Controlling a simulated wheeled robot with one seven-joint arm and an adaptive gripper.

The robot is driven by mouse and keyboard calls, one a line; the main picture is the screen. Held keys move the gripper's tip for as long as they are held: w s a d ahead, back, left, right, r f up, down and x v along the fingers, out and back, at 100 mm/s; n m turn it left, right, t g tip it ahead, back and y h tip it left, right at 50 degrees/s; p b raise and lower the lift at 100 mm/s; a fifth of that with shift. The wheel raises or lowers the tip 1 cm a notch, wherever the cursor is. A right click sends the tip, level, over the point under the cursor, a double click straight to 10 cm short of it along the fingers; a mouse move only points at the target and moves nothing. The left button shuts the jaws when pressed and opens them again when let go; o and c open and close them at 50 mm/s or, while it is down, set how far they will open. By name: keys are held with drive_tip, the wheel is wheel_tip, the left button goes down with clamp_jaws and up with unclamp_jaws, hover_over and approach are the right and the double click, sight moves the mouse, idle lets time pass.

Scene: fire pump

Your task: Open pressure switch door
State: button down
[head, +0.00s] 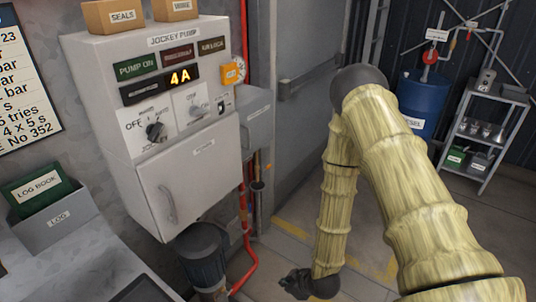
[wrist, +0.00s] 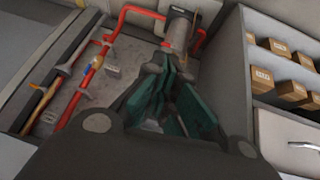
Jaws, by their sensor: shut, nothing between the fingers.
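The jockey pump cabinet (head: 112,52) hangs on the wall at the left of the head view. Its lower white door (head: 192,178) looks closed, with a vertical handle (head: 168,204) on its left side and a small label too blurred to read. A smaller grey box (head: 257,128) with an unreadable label sits just right of the cabinet. My gripper (head: 310,286) hangs low over the floor, right of the cabinet and well apart from both. In the wrist view its green-padded fingers (wrist: 172,88) are shut and empty. Neither door shows clearly in the wrist view.
A dark pump cylinder (head: 204,258) and a red pipe (head: 248,255) stand below the cabinet. A log book box (head: 55,222) is at left. A blue drum (head: 423,100) and metal shelf (head: 490,125) stand at back right. The wrist view shows shelved boxes (wrist: 293,90).

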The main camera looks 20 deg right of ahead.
drive_tip(key=w+d+r+n+t+y, duration=0.1)
drive_tip(key=w+r+n+t, duration=0.15)
drive_tip(key=w, duration=0.35)
drive_tip(key=w+d+r+n+t+b, duration=0.1)
drive_tip(key=w+r+n, duration=0.1)
drive_tip(key=w+r, duration=0.3)
drive_tip(key=w+d+r+n+t+y, duration=0.1)
drive_tip(key=w+r+n+t, duration=0.1)
drive_tip(key=w, duration=0.5)
drive_tip(key=w+d+r+n+t+y+b, duration=0.1)
drive_tip(key=w+d+r+n+t, duration=0.15)
drive_tip(key=w+r+n, duration=0.5)
drive_tip(key=w+d+r+n+t+y, duration=0.2)
drive_tip(key=w+d+r, duration=0.25)
drive_tip(key=r, duration=0.55)
drive_tip(key=p+x, duration=0.3)
drive_tip(key=x, duration=0.7)
drive_tip(key=shift+w+f+p, duration=0.2)
drive_tip(key=shift+f+p, duration=0.1)
drive_tip(key=shift+p, duration=0.1)
drive_tip(key=shift+a, duration=0.1)
